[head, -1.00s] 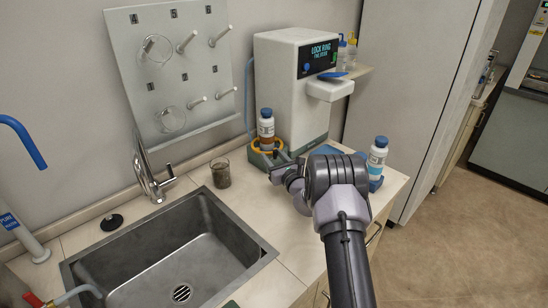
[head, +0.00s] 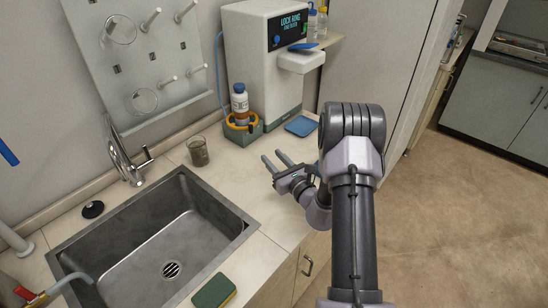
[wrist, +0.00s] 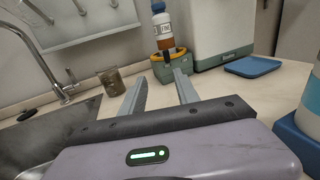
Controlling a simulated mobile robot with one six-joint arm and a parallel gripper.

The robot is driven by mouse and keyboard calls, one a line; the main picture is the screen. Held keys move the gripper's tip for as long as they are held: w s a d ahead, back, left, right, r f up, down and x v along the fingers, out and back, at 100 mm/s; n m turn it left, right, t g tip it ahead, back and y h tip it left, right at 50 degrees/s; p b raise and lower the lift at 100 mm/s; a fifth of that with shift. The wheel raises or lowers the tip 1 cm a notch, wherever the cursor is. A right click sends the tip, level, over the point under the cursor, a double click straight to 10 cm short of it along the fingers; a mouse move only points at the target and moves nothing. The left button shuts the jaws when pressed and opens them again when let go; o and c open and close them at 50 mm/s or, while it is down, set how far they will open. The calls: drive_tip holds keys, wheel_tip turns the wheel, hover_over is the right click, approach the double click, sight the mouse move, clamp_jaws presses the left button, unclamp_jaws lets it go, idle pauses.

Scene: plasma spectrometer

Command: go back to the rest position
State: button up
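My gripper (head: 274,158) hangs over the counter in front of the lock ring machine, with its two grey fingers apart and nothing between them. In the wrist view the open fingers (wrist: 160,80) point toward a bottle with a blue cap (wrist: 163,30). That bottle (head: 240,104) stands upright in the green holder with an orange ring (head: 243,128) beside the machine, clear of my fingers. A second bottle (wrist: 313,98) shows partly at the right edge of the wrist view, by a blue stand (wrist: 298,143); my arm hides it in the head view.
The white lock ring machine (head: 255,60) stands at the back, with a blue tray (head: 301,126) before it. A beaker (head: 198,151) stands left of my gripper. The sink (head: 150,235), faucet (head: 122,155) and sponge (head: 214,291) are further left and nearer. Open floor lies right.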

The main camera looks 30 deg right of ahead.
idle(0.4)
drive_tip(key=s+a+r+n+g+y, duration=0.3)
drive_tip(key=a+r+n+y, duration=0.15)
drive_tip(key=a, duration=0.45)
drive_tip(key=s+a+r+n+g+y, duration=0.35)
drive_tip(key=a+r+n, duration=0.25)
drive_tip(key=a, duration=0.3)
drive_tip(key=s+a+r+n+g+y, duration=0.35)
drive_tip(key=a+r+n, duration=0.25)
drive_tip(key=a, duration=0.4)
drive_tip(key=s+a+n+g+h+b, duration=0.1)
drive_tip(key=s+a+n+g+h, duration=0.3)
drive_tip(key=s+n, duration=0.8)
drive_tip(key=s+d+n+t+h, duration=0.1)
drive_tip(key=s+d+n+h, duration=0.1)
drive_tip(key=s+d+h, duration=0.4)
drive_tip(key=s+d, duration=0.1)
drive_tip(key=s, duration=0.3)
drive_tip(key=shift+s+d+r+n+t+b, duration=0.25)
drive_tip(key=shift+d+n+t+b, duration=0.05)
drive_tip(key=shift+n+t, duration=0.1)
